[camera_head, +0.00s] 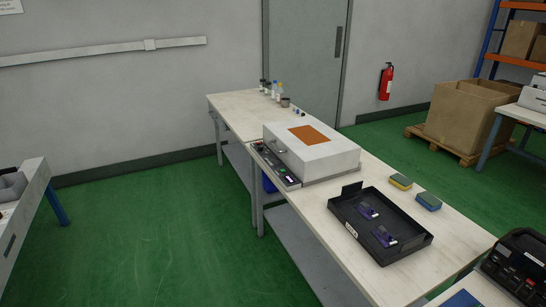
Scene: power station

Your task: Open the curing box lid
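The curing box (330,159) is a white box with an orange panel (314,134) on its top. It stands on a pale workbench right of the picture's middle. Its lid looks shut. A dark control strip (275,166) with buttons and a small display runs along its left side. Neither of my grippers shows in the head view.
A black tray (428,241) with two purple items stands in front of the box. Two sponges (400,181) lie to the tray's right. Several small bottles (278,90) stand on the bench behind. The green floor (165,225) left of the bench is free.

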